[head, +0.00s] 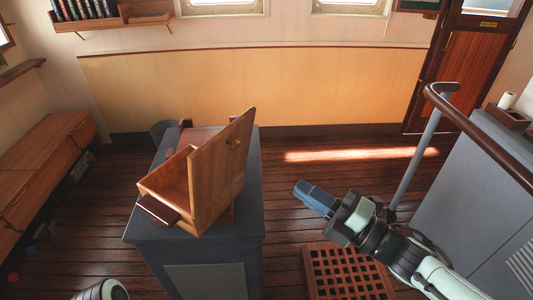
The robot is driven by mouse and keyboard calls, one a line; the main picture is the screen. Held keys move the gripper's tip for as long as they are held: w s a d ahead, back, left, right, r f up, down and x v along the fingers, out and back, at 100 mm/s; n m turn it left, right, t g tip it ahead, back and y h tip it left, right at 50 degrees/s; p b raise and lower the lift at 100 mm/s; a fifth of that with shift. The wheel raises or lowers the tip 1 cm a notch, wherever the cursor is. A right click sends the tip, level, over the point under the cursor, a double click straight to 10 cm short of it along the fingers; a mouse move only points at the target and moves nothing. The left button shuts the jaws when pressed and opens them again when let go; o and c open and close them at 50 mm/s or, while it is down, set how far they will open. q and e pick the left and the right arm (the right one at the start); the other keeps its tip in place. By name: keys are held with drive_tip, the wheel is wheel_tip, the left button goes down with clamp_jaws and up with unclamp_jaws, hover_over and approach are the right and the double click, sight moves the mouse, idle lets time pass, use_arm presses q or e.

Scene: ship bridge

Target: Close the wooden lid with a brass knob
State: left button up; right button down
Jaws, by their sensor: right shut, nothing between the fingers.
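The wooden lid (224,169) stands upright, swung open on the right side of a wooden box (166,181). A small brass knob (234,143) shows on its upper part. The box sits on a grey pedestal (187,256) and its inside is partly in view. My right gripper (303,190) is to the right of the lid, apart from it, with its blue-grey fingers shut and nothing held. It points left toward the pedestal. Of my left arm only a rounded part shows at the bottom edge; its gripper is out of view.
A grey cabinet (470,215) with a wooden handrail (480,135) stands at the right. A wooden floor grating (345,272) lies below my right arm. Wooden drawers (38,170) line the left wall. The plank floor behind the pedestal is mostly clear.

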sight(236, 147)
use_arm(q)
drive_tip(key=r+p, duration=0.1)
drive_tip(key=w+r+p, duration=0.1)
drive_tip(key=r+p, duration=0.1)
drive_tip(key=shift+w+a+r, duration=0.1)
drive_tip(key=shift+w+r, duration=0.05)
drive_tip(key=shift+r, duration=0.1)
use_arm(e)
drive_tip(key=x, duration=1.4)
drive_tip(key=shift+s+a+r, duration=0.1)
drive_tip(key=shift+s+a, duration=0.05)
